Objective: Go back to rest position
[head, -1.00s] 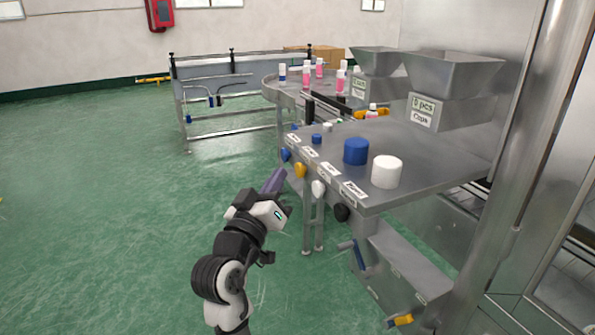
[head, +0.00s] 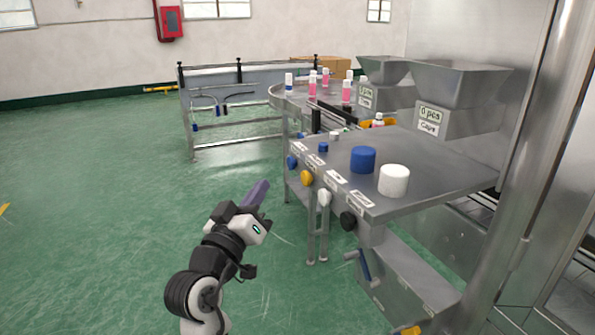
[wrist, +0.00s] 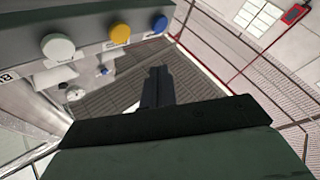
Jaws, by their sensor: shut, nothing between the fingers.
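My gripper (head: 257,193) is in the head view at lower middle, held over the green floor to the left of the steel machine table (head: 438,190). Its fingers are together, empty and apart from the table. In the wrist view, the shut fingers (wrist: 157,86) point forward, with a panel of buttons in white (wrist: 58,48), yellow (wrist: 120,34) and blue (wrist: 159,24) ahead at upper left.
A blue cap (head: 363,159) and a white cap (head: 394,180) stand on the table. Hoppers (head: 455,90) stand behind. Pink bottles (head: 346,92) stand on the conveyor. Open green floor (head: 90,220) lies left.

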